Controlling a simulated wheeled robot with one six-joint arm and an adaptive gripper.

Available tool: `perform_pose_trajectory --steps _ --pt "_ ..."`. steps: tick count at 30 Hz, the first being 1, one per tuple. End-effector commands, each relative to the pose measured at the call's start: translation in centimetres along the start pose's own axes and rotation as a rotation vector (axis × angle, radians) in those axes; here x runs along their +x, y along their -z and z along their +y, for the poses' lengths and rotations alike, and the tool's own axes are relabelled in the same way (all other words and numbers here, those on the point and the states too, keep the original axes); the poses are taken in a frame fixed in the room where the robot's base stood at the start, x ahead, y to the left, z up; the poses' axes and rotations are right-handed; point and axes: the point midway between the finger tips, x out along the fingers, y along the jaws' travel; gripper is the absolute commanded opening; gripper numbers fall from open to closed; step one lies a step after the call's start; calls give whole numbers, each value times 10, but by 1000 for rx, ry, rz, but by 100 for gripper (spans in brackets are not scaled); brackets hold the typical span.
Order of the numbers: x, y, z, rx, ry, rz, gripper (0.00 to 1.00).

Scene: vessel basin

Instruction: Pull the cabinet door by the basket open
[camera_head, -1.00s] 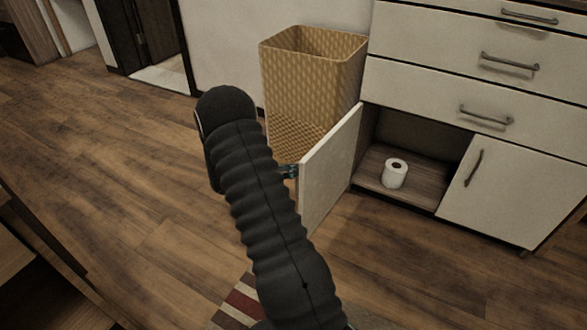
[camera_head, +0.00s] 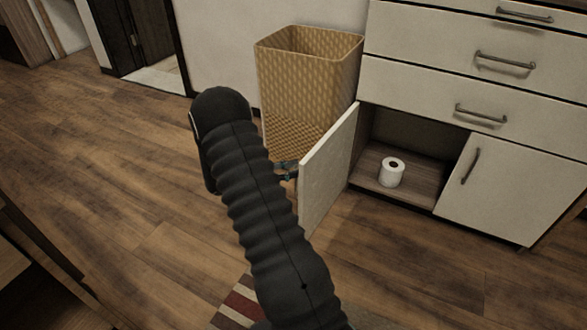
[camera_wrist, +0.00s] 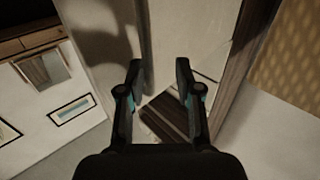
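The cabinet door (camera_head: 328,170) by the basket stands swung well out from the cabinet, its pale face toward the camera. The woven tan basket (camera_head: 310,75) is behind and left of the door; it also shows at the right of the wrist view (camera_wrist: 290,60). My gripper (camera_head: 287,169) is at the door's left side, low in front of the basket, partly hidden by my dark arm. In the wrist view my gripper (camera_wrist: 160,82) has its two fingers apart with nothing seen held between them. Whether it touches the door cannot be told. The door's handle is hidden.
The open compartment holds a white paper roll (camera_head: 391,172). The other cabinet door (camera_head: 485,190) is shut, and the drawers (camera_head: 460,85) above are closed. A striped rug (camera_head: 240,300) lies at the front. Wooden floor (camera_head: 110,190) is clear to the left.

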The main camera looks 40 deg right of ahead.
Motion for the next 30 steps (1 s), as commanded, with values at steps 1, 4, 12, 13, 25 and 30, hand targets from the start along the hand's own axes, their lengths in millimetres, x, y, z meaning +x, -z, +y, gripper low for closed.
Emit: perform_pose_trajectory --steps 1,4,12,13,25,30 --pt "-3 0 0 0 1 0 34" --pt "-13 0 -1 1 2 0 34" --pt "-64 0 -1 1 2 0 34" --pt "-70 0 -1 1 1 0 34" --pt "-116 0 -1 0 -1 0 34" --pt "-118 0 -1 0 -2 0 34"
